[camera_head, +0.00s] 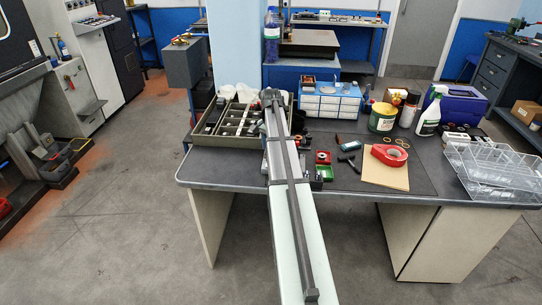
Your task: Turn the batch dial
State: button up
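I cannot clearly pick out the batch dial. A small red block with a dark round part on it (322,157) stands on the bench just right of my arm, and a small green box (323,173) sits in front of it; I cannot tell whether either bears the dial. My long pale arm link with a dark rail runs from the bottom of the view up over the bench. My gripper cannot be made out; the link hides the bench beneath it.
The dark bench (235,169) holds a divided tray (233,133) at left and small white drawers (328,105) behind. A jar (382,117), spray bottle (430,116) and clear trays (490,165) crowd the right.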

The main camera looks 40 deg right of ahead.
jog(key=shift+f, duration=2.6)
jog(key=shift+c, duration=0.3)
grip_shut()
